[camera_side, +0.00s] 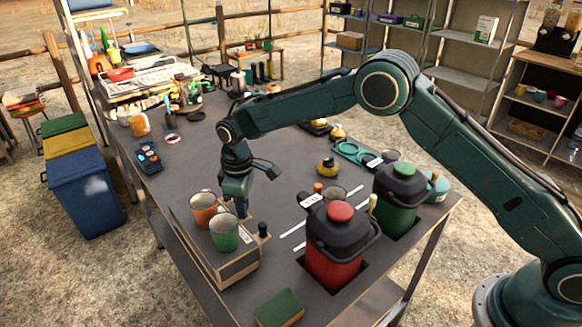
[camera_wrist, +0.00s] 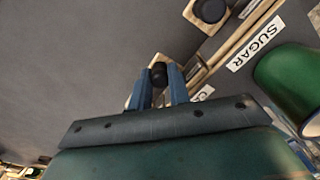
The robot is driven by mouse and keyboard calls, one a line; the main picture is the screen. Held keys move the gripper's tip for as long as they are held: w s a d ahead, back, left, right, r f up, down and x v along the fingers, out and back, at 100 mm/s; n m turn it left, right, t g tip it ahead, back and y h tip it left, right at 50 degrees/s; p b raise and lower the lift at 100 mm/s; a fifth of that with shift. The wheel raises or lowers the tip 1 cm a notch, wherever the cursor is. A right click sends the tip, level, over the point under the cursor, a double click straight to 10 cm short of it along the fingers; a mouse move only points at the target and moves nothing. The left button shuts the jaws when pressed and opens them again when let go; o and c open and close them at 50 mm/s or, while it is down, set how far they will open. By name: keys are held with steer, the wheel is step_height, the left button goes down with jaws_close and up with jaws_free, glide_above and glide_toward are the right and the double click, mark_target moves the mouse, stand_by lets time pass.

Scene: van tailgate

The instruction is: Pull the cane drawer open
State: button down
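A low wooden drawer box (camera_side: 233,268) stands at the table's front left in the side view. Black knobs stand upright on wooden tabs at its side. One knob (camera_side: 263,230) shows clear of my gripper. In the wrist view it is the knob (camera_wrist: 210,10) on the drawer labelled SUGAR (camera_wrist: 256,43). The other drawer's label (camera_wrist: 203,93) starts with "CA" and is partly hidden. Its black knob (camera_wrist: 158,73) sits between my blue fingertips, which appear to touch it on both sides. My gripper (camera_side: 243,206) points down and hides that knob in the side view.
An orange cup (camera_side: 203,210) and a green cup (camera_side: 225,233) stand on the box, close to my gripper. A red canister (camera_side: 335,255) and a green canister (camera_side: 397,200) stand to the right. A sponge (camera_side: 280,307) lies at the front edge.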

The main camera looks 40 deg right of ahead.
steer(key=shift+d, duration=3.25)
steer(key=c, duration=1.6)
jaws_free()
steer(key=shift+r, duration=0.15)
step_height(320, 180, up, 14)
steer(key=shift+f, duration=0.2)
steer(key=shift+r, duration=0.1)
